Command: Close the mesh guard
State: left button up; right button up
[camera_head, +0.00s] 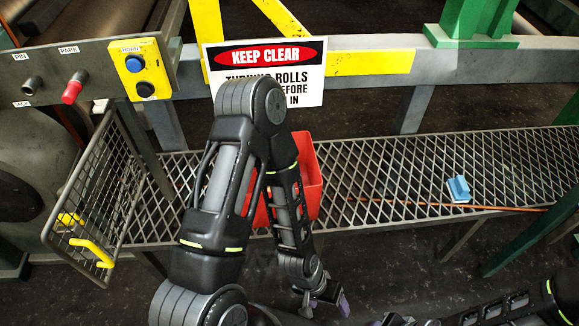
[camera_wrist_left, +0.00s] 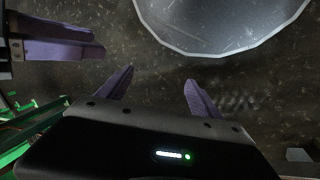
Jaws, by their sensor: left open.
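The mesh guard (camera_head: 97,185) is a grey wire-mesh panel in a metal frame, at the left of the head view. It stands angled out toward me from the left end of the walkway, apart from the machine frame. A yellow handle (camera_head: 93,251) is at its lower edge. My left gripper (camera_head: 336,303) hangs low at the middle, well right of the guard and touching nothing. In the left wrist view its purple fingers (camera_wrist_left: 159,85) are apart and empty. My right gripper (camera_wrist_left: 62,40) shows partly at the left there; its opening is unclear.
A panel holds a red-tipped knob (camera_head: 73,88) and a yellow button box (camera_head: 140,68). A warning sign (camera_head: 262,70) hangs on the rail. A red bin (camera_head: 311,170) stands behind my left arm. A blue brush-like item (camera_head: 458,189) lies on the grating (camera_head: 400,170).

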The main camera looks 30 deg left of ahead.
aim_at(110, 263)
jog(key=u, duration=2.55)
